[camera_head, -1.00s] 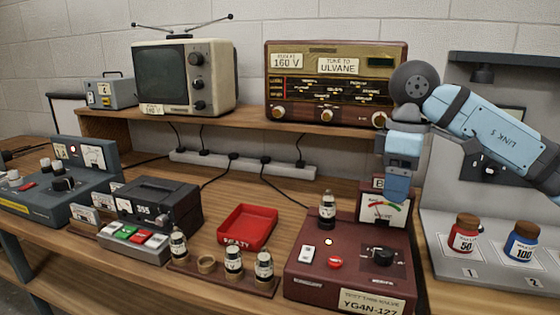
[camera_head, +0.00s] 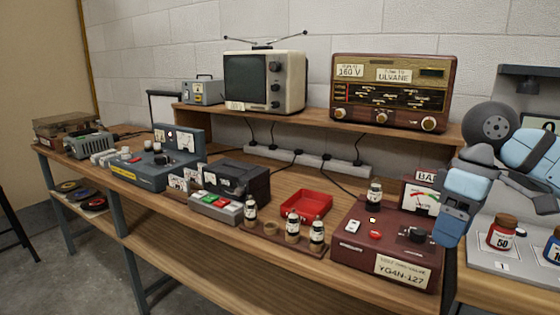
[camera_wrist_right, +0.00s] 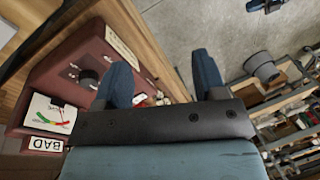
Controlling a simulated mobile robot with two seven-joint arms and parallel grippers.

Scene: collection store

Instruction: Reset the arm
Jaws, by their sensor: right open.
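My right gripper (camera_head: 449,238) is at the right edge of the maroon valve tester (camera_head: 385,262) in the head view, beside its meter. Its two blue fingers (camera_wrist_right: 160,66) stand apart in the right wrist view, with nothing between them. A valve (camera_head: 375,194) stands upright on top of the tester. The tester's meter (camera_wrist_right: 47,113) and "BAD" sign also show in the right wrist view. My left gripper is not in view.
Several valves stand in a wooden rack (camera_head: 272,240) beside a red tray (camera_head: 306,204). A television (camera_head: 262,80) and a radio (camera_head: 390,92) stand on the shelf. A red-labelled "50" jar (camera_head: 502,233) is at right.

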